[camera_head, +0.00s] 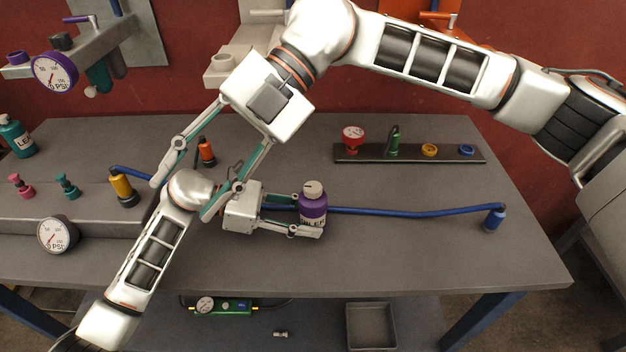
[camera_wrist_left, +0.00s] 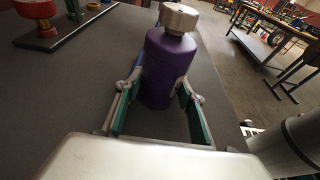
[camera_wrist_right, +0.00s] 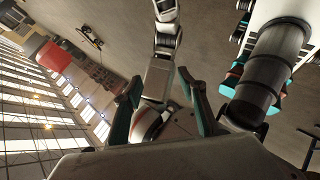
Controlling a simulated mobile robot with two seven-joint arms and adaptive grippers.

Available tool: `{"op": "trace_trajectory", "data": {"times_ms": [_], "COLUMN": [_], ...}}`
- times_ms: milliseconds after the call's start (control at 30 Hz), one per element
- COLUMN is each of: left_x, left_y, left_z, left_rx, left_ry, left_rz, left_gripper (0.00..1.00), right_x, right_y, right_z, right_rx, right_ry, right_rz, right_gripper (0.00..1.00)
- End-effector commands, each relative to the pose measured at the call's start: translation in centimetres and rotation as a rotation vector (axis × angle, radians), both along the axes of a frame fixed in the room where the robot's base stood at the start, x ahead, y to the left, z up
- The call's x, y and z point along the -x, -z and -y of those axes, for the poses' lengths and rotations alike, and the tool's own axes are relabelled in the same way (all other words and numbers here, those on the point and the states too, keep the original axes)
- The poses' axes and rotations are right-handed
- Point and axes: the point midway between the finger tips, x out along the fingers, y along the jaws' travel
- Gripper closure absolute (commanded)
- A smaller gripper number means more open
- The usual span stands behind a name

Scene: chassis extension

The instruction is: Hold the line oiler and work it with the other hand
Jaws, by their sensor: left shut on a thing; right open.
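The line oiler, a purple bottle-like body (camera_head: 313,210) with a pale cap (camera_head: 313,189), stands upright at the middle of the bench. My left gripper (camera_head: 309,222) is shut around its lower body; the left wrist view shows the purple body (camera_wrist_left: 168,70) between both fingers, its silver cap on top. I cannot tell whether its base touches the bench. My right gripper (camera_head: 182,199) is open and empty, pointing down and left over my left forearm, well left of the oiler. In the right wrist view its fingers (camera_wrist_right: 160,88) are spread, with my left arm beyond them.
A dark rail (camera_head: 410,153) with red, green, yellow and blue fittings lies at the back. An orange-yellow fitting (camera_head: 122,187) stands left. The bench front right is clear.

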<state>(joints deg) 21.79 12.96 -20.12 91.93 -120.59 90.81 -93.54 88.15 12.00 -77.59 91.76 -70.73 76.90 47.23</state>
Motion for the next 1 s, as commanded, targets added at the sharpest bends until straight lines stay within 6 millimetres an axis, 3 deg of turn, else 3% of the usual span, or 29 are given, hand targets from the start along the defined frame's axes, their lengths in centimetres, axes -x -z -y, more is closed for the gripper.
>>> {"op": "trace_trajectory", "data": {"times_ms": [100, 200, 400, 500, 633, 767, 1000], "left_x": [0.0, 0.0, 0.0, 0.0, 0.0, 0.0, 0.0], "left_y": [-0.1, -0.1, -0.1, -0.1, 0.0, 0.0, 0.0], "left_z": [0.0, 0.0, 0.0, 0.0, 0.0, 0.0, 0.0], "left_rx": [0.001, 0.001, 0.001, 0.001, 0.001, 0.001, 0.001], "left_ry": [0.0, 0.0, 0.0, 0.0, 0.0, 0.0, 0.0], "left_rz": [0.001, 0.001, 0.001, 0.001, 0.0, 0.0, 0.0], "left_gripper": [0.74, 0.74, 0.74, 0.74, 0.74, 0.74, 0.74], "right_x": [-2.9, -5.8, -11.1, -12.8, -13.9, -14.1, -14.0], "right_y": [2.4, 3.5, 3.1, 2.3, 1.8, 2.4, 6.5], "right_z": [2.6, 5.4, 11.1, 13.1, 14.5, 14.9, 14.8], "right_rx": [0.208, 0.381, 0.664, 0.752, 0.813, 0.828, 0.827], "right_ry": [0.0, 0.022, 0.108, 0.148, 0.178, 0.185, 0.183], "right_rz": [0.155, 0.268, 0.434, 0.482, 0.514, 0.518, 0.515], "right_gripper": [0.59, 0.59, 0.59, 0.59, 0.59, 0.59, 0.59]}}
